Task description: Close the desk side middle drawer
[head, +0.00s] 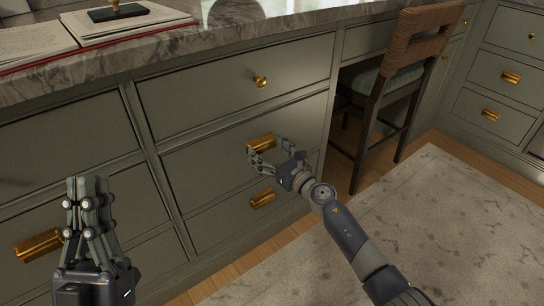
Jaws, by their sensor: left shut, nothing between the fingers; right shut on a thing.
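The desk's side drawers stand in a green-grey column in the head view. The middle drawer (200,160) has a gold handle (262,142). Its front looks close to the frame, with a dark line along its top edge; I cannot tell how far it is out. My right gripper (254,160) is at this handle, shut on it, with its fingers covering the handle's lower edge. My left gripper (88,182) is shut and empty, pointing up in front of the left drawers, apart from the middle drawer.
The top drawer (210,95) with a round gold knob sits above, and a lower drawer handle (262,198) below. A wicker-backed chair (415,50) stands to the right under the marble top (220,42). Open books (120,25) lie on top. A rug (440,220) covers the floor.

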